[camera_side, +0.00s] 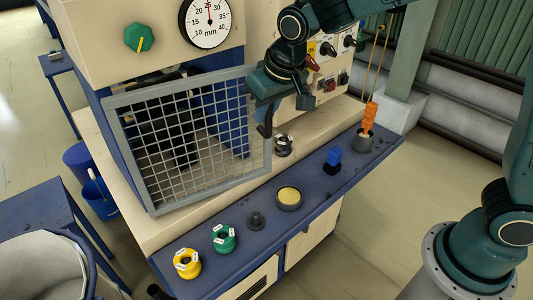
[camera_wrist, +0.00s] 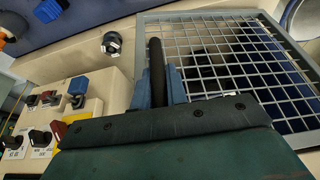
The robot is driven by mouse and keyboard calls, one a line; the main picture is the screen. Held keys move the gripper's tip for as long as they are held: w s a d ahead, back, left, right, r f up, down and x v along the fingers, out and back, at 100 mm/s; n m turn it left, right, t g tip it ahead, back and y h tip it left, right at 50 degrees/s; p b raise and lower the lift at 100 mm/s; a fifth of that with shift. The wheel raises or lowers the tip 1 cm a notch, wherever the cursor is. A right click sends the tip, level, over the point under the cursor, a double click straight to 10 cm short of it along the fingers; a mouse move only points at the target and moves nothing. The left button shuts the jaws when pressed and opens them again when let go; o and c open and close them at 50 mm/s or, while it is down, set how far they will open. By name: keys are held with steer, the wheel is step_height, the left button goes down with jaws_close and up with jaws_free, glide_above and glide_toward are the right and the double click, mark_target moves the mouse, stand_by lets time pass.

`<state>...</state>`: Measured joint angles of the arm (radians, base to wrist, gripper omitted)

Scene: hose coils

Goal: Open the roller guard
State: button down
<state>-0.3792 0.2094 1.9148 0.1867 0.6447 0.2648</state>
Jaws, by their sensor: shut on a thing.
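The roller guard (camera_side: 185,205) is a grey-framed wire mesh panel that stands upright at the front of the machine in the side view. It also fills the upper right of the wrist view (camera_wrist: 235,70). Its black handle (camera_side: 268,122) is on the right edge of the frame. My gripper (camera_side: 265,104) is at that edge and shut on the handle. In the wrist view the dark handle (camera_wrist: 157,62) stands between the two blue-grey fingertips (camera_wrist: 160,88). The rollers behind the mesh are dark and hard to make out. I cannot tell how far the guard stands from its frame.
The blue bench ledge (camera_side: 310,200) in front holds yellow (camera_side: 187,263) and green (camera_side: 224,238) coils, a dish with yellow contents (camera_side: 289,197), a blue block (camera_side: 333,158) and an orange-handled tool in a cup (camera_side: 369,118). A control panel (camera_side: 335,65) is right of my gripper.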

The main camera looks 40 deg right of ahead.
steer(key=s+a+m+g+h, duration=0.1)
steer(key=s+a+m+h, duration=0.2)
steer(key=s+a+m, duration=0.5)
steer(key=shift+s+a, duration=2.5)
steer(key=shift+s, duration=1.2)
steer(key=shift+r, duration=0.1)
steer(key=c, duration=1.4)
jaws_free()
steer(key=shift+d, duration=0.1)
